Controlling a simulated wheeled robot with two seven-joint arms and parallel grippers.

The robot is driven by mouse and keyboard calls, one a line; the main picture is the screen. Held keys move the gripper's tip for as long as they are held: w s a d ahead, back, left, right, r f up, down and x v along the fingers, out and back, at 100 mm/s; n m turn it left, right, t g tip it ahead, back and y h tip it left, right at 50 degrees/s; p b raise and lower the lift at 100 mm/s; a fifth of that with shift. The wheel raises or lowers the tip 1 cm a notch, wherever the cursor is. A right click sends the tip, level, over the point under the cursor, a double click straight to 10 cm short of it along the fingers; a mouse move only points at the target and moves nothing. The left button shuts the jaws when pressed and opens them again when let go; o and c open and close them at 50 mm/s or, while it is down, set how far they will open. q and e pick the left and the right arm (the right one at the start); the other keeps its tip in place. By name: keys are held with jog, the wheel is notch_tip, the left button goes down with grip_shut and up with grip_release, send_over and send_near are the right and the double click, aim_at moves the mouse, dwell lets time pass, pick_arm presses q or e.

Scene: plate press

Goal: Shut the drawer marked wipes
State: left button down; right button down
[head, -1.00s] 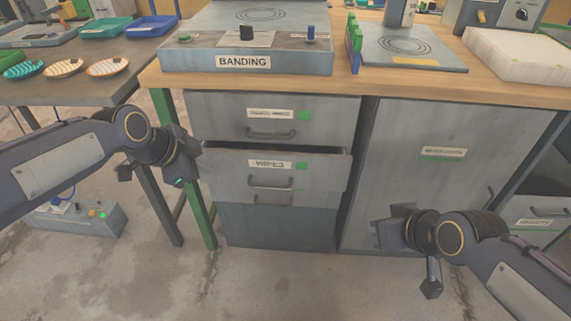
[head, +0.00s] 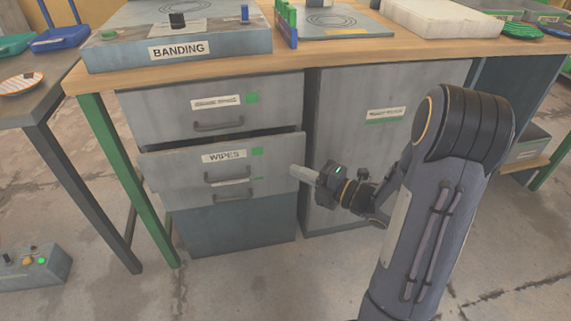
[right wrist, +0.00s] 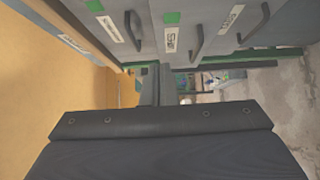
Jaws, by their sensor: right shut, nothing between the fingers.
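The drawer marked wipes (head: 185,174) is the middle grey drawer under the bench in the head view. It stands partly pulled out, with a dark gap along its top edge. It has a white label, a green square and a bar handle (head: 227,176). My right gripper (head: 295,172) is shut and empty, at the right edge of the drawer front; I cannot tell whether it touches. In the right wrist view, labelled drawer fronts and handles show at the top, and the dark gripper body fills the bottom. My left gripper is out of view.
A closed drawer (head: 170,123) sits above, and a lower handle (head: 233,196) shows below. A cabinet door (head: 345,95) is to the right. The bench (head: 300,52) carries the banding unit (head: 120,56). A green bench leg (head: 125,175) stands left. Floor in front is open.

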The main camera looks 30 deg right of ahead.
aim_at(274, 141)
jog(key=x, duration=0.3)
jog(key=d+b+x, duration=0.1)
jog(key=x, duration=0.3)
jog(key=w+x, duration=0.1)
jog(key=x, duration=0.2)
jog(key=shift+w+d+b, duration=0.15)
jog(key=shift+w+b, duration=0.1)
jog(key=shift+b, duration=0.15)
jog(key=shift+w+d, duration=0.2)
jog(key=shift+w, duration=0.5)
jog(key=shift+w, duration=0.1)
jog(key=w+b, duration=0.1)
jog(key=w, duration=0.1)
jog(key=w+d+b, duration=0.1)
jog(key=shift+w+d+f, duration=0.1)
jog(key=shift+w+f, duration=0.05)
jog(key=shift+w, duration=0.25)
jog(key=shift+w+d, duration=0.15)
jog(key=shift+w, duration=0.2)
jog(key=shift+d+r, duration=0.1)
jog(key=shift+r, duration=0.25)
